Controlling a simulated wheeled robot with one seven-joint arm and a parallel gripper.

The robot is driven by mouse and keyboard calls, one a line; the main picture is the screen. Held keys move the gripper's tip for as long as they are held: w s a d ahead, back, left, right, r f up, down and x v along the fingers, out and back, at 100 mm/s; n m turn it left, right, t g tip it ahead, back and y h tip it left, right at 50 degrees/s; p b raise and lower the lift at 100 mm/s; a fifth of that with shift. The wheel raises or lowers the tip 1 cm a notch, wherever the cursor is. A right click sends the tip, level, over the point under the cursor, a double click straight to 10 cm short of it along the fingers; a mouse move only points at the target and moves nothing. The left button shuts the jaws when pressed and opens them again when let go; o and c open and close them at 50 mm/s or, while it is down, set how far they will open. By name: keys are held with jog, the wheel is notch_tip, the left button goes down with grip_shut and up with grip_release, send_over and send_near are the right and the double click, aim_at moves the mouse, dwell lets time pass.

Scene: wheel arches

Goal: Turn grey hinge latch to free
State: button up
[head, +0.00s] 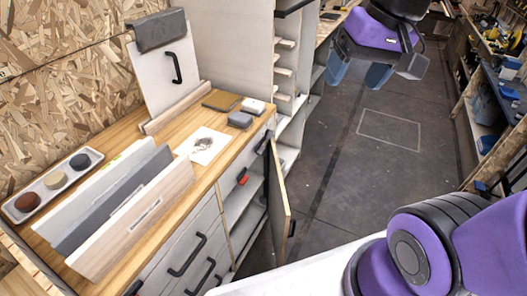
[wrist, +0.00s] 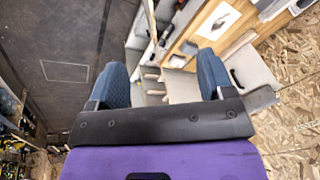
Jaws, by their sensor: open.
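A dark grey piece (head: 160,30) sits along the top edge of a white panel (head: 165,80) that leans at the back of the wooden counter; it looks like the grey hinge latch, but I cannot make out how it is turned. The panel has a black handle (head: 177,68). The panel also shows at the right in the wrist view (wrist: 245,65). My gripper (head: 358,72) is open and empty, its blue fingers spread, in the air over the floor aisle, well right of the panel. Its fingers (wrist: 158,78) touch nothing.
The counter (head: 215,155) bears a tray of coloured discs (head: 52,183), upright boards (head: 135,220), a picture card (head: 203,145) and small blocks (head: 240,119). A cabinet door (head: 280,205) stands open into the aisle. The floor (head: 375,160) is clear; shelves line the right.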

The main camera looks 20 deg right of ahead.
jog(key=w+a+f+m+g+y, duration=0.3)
jog(key=w+f+m+y, duration=0.7)
jog(key=w+f, duration=0.95)
jog(key=w+d+f+m+t+y, duration=0.1)
jog(key=w+f+m+t+y, duration=0.15)
jog(key=f, duration=0.45)
jog(key=w+d+f+m+t+y, duration=0.2)
jog(key=w+f+m+t, duration=0.15)
jog(key=f, duration=0.35)
jog(key=m+t+h, duration=0.4)
jog(key=m+t, duration=0.3)
jog(key=m, duration=0.3)
send_near(263, 152)
jog(key=shift+y, duration=0.25)
jog(key=x, duration=1)
jog(key=shift+w+d+f, duration=0.2)
jog(key=shift+w, duration=0.05)
jog(key=shift+c, duration=0.4)
jog(key=c, duration=1.2)
jog(key=shift+d+n, duration=0.1)
jog(key=shift+n, duration=0.2)
